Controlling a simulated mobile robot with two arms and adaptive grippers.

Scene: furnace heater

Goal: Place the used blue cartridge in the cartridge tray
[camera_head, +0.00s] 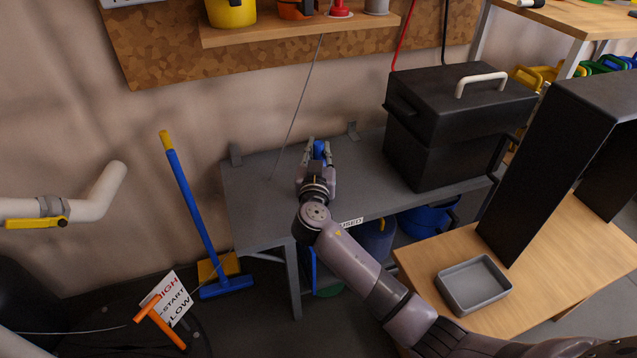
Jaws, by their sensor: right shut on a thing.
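The blue cartridge (319,149) is between the fingers of my right gripper (319,155), over the grey metal bench (258,205). The gripper is shut on it. Only a small blue part shows, and I cannot tell whether it touches the bench top. A grey, empty, shallow tray (473,284) lies on the wooden table (548,262) at the lower right, well apart from the gripper. The bench edge bears a label ending in "USED" (351,222). My left gripper is not in view.
A black box (450,125) with a pale handle stands on the bench's right end. A tall black panel (530,165) rises behind the tray. A blue broom (195,215) leans at the bench's left. A wall shelf (300,27) holds pots. The bench's left part is clear.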

